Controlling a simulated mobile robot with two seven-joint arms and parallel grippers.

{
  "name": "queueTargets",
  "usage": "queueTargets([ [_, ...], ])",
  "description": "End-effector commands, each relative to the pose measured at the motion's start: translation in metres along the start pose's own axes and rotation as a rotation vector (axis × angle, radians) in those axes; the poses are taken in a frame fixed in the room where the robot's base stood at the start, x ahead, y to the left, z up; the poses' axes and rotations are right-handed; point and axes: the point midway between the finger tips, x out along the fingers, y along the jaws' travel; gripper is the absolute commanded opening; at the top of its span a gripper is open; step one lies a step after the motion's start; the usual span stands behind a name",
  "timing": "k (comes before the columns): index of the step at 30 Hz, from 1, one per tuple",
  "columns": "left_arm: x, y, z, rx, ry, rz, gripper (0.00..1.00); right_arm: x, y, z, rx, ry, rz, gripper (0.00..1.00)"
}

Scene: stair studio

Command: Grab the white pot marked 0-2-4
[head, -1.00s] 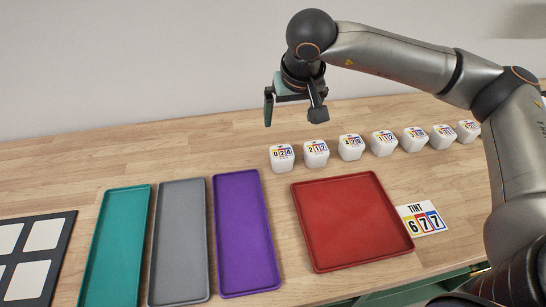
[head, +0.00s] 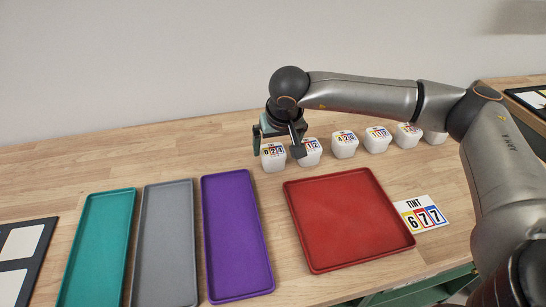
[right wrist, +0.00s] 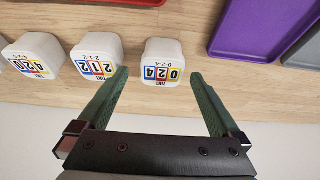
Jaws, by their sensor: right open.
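The white pot marked 0-2-4 (head: 273,163) stands upright at the left end of the row of white pots on the wooden table. Its label reads clearly in the right wrist view (right wrist: 163,68). My right gripper (head: 277,150) is open and empty around the top of this pot in the head view. In the right wrist view its two green fingers (right wrist: 160,82) point towards the pot, with the left fingertip near the gap beside the 2-1-2 pot (right wrist: 96,58). I cannot tell whether a finger touches a pot. My left gripper is out of view.
Several more white pots, such as the 4-2-0 one (head: 344,145), continue the row to the right. In front lie a red tray (head: 350,254) and purple (head: 237,240), grey (head: 165,245) and teal (head: 96,250) trays. A TINT 6-7-7 card (head: 420,214) lies beside the red tray.

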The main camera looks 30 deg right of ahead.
Motion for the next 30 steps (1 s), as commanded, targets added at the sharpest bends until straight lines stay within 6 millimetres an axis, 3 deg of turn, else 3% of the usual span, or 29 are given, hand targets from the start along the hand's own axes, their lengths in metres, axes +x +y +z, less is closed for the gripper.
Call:
queueTargets([
  [7, 0.0, -0.001, 0.001, 0.001, -0.002, -0.003, 0.5, 0.037, -0.003, 0.004, 0.0, -0.002, 0.002, 1.0],
  [17, 0.0, -0.003, 0.002, 0.001, -0.004, -0.006, 0.5, 0.045, -0.003, 0.004, 0.0, 0.0, 0.0, 1.0],
  [30, 0.0, -0.003, 0.001, 0.001, -0.001, -0.006, 0.5, 0.045, -0.003, 0.004, 0.0, 0.0, 0.0, 0.52],
])
